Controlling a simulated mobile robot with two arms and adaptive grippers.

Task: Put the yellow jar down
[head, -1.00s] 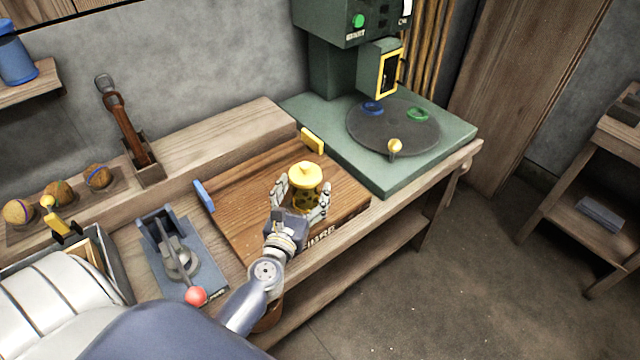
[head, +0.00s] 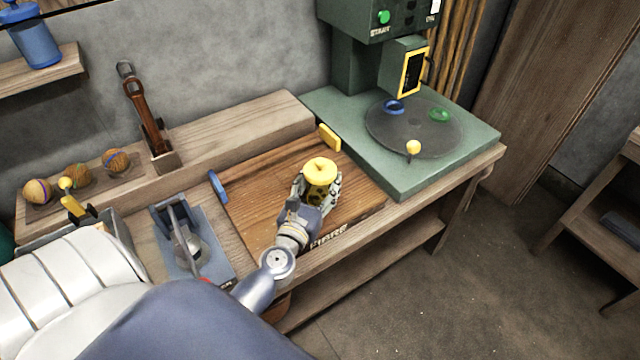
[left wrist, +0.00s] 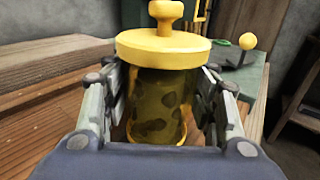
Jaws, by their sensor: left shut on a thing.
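The yellow jar (head: 320,174) has a yellow lid with a knob and a see-through yellow body with dark pieces inside. It is upright over the wooden board (head: 260,215) on the bench. My left gripper (head: 318,190) is shut on the jar, one finger on each side of its body. In the left wrist view the jar (left wrist: 158,100) stands between the fingers of the gripper (left wrist: 160,105), its lid above them. I cannot tell whether the jar's base touches the board. My right gripper is not in view.
A green machine (head: 425,185) with a round dark plate (head: 415,140) stands right of the board. A blue block (head: 218,186) and a yellow block (head: 330,137) sit at the board's edges. A grey lever device (head: 190,245) is at left. The board around the jar is clear.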

